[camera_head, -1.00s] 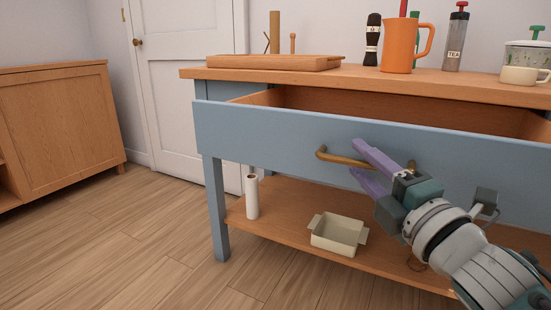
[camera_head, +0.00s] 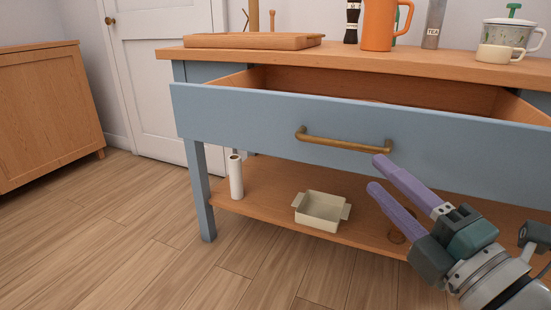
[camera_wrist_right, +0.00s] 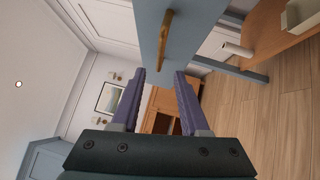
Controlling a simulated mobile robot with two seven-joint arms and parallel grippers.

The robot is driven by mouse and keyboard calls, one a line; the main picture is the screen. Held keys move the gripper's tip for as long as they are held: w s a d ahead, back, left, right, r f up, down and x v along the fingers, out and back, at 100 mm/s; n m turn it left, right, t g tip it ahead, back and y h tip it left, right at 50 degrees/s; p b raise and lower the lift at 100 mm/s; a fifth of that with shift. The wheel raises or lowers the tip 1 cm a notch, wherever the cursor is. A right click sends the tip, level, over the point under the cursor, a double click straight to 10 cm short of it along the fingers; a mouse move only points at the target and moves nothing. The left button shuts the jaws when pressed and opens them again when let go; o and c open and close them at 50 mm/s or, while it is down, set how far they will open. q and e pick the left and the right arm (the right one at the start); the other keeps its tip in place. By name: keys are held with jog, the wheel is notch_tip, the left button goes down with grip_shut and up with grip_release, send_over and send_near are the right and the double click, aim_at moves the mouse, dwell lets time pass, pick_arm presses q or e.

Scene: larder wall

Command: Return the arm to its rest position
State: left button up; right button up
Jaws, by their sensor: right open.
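My right gripper (camera_head: 376,174) is in the lower right of the head view, its two purple fingers apart with nothing between them. It is just in front of the blue drawer (camera_head: 250,123), below and right of the brass handle (camera_head: 345,144), and looks clear of it. The drawer is pulled out, and its inside partly shows. In the right wrist view the open fingers (camera_wrist_right: 158,90) point past the handle (camera_wrist_right: 166,38), which is above them. My left gripper is not in view.
A lower shelf (camera_head: 265,200) holds a cream dish (camera_head: 322,211) and a white roll (camera_head: 236,177). A wooden cabinet (camera_head: 50,115) stands left. Floor between is clear.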

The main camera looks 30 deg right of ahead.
notch_tip(320, 180, up, 14)
jog(key=d+m+g+h+p, duration=0.25)
jog(key=m+g+p, duration=0.55)
jog(key=p, duration=0.9)
jog(key=s+a+r+m+g+y+p, duration=0.2)
jog(key=s+a+r+m+g+p, duration=0.3)
jog(key=s+r+p, duration=0.5)
jog(key=s+a+r+m+g+y+p, duration=0.2)
jog(key=s+a+r+m+g+p, duration=0.15)
jog(key=s+a+r+p, duration=0.7)
jog(key=w+d+r+p, duration=0.1)
jog(key=w+r+p, duration=0.1)
jog(key=r+p, duration=1.3)
jog(key=w+d+r+p, duration=0.1)
jog(key=d+r+p, duration=0.1)
jog(key=r+p, duration=1.3)
jog(key=p, duration=0.6)
jog(key=shift+w+r, duration=0.3)
jog(key=shift+w, duration=0.05)
